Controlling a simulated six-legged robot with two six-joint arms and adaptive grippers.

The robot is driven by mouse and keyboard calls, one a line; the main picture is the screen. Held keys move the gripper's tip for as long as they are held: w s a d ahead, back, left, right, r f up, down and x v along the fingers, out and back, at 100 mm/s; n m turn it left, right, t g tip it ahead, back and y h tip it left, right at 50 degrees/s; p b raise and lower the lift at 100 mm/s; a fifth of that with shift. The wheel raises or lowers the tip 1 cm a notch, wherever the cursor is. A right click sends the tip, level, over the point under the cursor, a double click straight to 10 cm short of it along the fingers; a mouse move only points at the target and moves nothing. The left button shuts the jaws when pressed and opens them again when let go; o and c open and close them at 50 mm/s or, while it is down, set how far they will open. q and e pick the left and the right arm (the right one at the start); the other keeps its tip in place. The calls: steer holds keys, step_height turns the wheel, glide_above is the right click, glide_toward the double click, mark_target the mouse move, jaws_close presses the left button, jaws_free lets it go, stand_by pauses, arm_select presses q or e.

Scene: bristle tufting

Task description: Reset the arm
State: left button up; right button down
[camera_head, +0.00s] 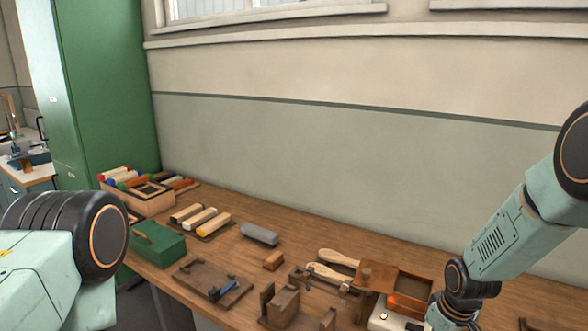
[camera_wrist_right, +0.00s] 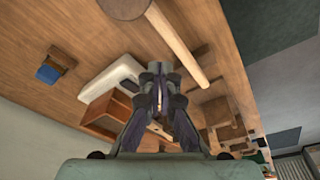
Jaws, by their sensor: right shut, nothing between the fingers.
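My right gripper (camera_wrist_right: 160,78) shows in the right wrist view with its two dark fingers close together and nothing between them. It is over the workbench (camera_wrist_right: 95,25), with a light wooden handle (camera_wrist_right: 178,42) just beyond the fingertips in the picture. I cannot tell how high it is above the bench. In the head view my right arm reaches down from the right edge to the bench's right part, and its gripper is not clear there. My left arm shows at the lower left of the head view, but its gripper is out of frame.
A white device (camera_head: 383,315) with an orange glow and an open wooden box (camera_head: 415,287) sit close by my right arm. Wooden paddles (camera_head: 338,257), a grey block (camera_head: 259,234), a green box (camera_head: 158,244) and a wooden fixture (camera_head: 205,290) stand leftward. A wall borders the bench.

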steer(key=shift+m+t, duration=0.5)
steer(key=shift+m, duration=0.4)
steer(key=s+a+f, duration=0.1)
steer(key=s+a+f+b, duration=0.1)
steer(key=f, duration=0.1)
steer(key=s+a+f, duration=0.1)
steer(key=f, duration=0.1)
steer(key=shift+s+b, duration=0.1)
steer(key=shift+b, duration=0.2)
steer(key=s+a+f+m+g+b, duration=0.1)
steer(key=s+f+b, duration=0.5)
steer(key=s, duration=0.9)
steer(key=s+a+f+m+g+b, duration=0.1)
steer(key=s+f+b, duration=0.5)
steer(key=s+f, duration=0.6)
steer(key=s+a+g, duration=0.1)
steer(key=s+a, duration=0.1)
steer(key=s, duration=0.1)
steer(key=shift+s+f+m+b, duration=0.25)
steer(key=shift+f+m+b, duration=0.05)
steer(key=shift+b, duration=0.05)
steer(key=shift+a, duration=0.1)
